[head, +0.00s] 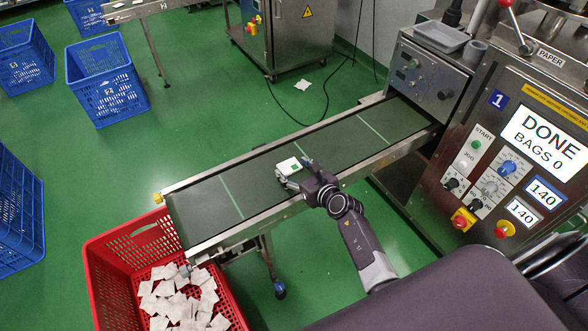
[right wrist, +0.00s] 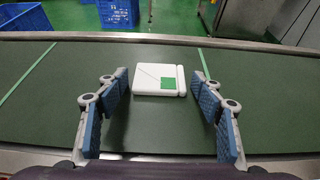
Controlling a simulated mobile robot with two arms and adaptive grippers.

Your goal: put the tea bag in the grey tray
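The tea bag (head: 289,166) is a flat white packet with a green square label, lying on the dark green conveyor belt (head: 265,178). My right gripper (head: 294,177) is over the belt at the tea bag. In the right wrist view, the gripper (right wrist: 160,88) is open, its blue-padded fingers apart on either side. The tea bag (right wrist: 152,79) lies between and just beyond the fingertips, with gaps on both sides. The grey tray (head: 443,36) sits on top of the machine at the upper right and looks empty. My left gripper is not in view.
A red crate (head: 108,262) with several white packets stands below the belt's left end. The machine's control panel (head: 515,150) is at the right, its screen reading "DONE BAGS 0". Blue crates (head: 104,75) stand on the green floor. The belt around the tea bag is clear.

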